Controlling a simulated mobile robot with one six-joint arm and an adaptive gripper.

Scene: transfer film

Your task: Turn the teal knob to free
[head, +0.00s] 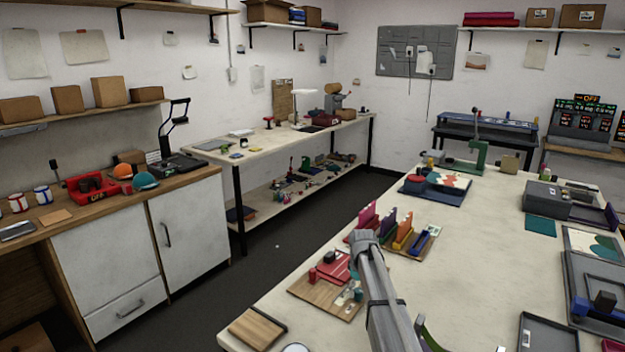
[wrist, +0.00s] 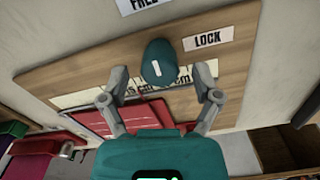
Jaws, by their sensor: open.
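The teal knob (wrist: 160,61) sits on a wooden board (wrist: 85,62) in the wrist view, with a short white mark on it that runs nearly up and down in the picture. A white LOCK label (wrist: 208,38) is to its right, and a partly cut-off FREE label (wrist: 143,5) is above it. My gripper (wrist: 160,79) is open, with one finger on each side of the knob in the picture and a gap on both sides. I cannot tell the height of the fingertips over the board.
A red plate (wrist: 125,119) and a printed white strip (wrist: 85,95) lie on the board near my fingers. In the head view, upright coloured pieces (head: 403,228) stand beside my arm on the worktable (head: 290,305). A wooden block (head: 257,328) lies near the table's edge.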

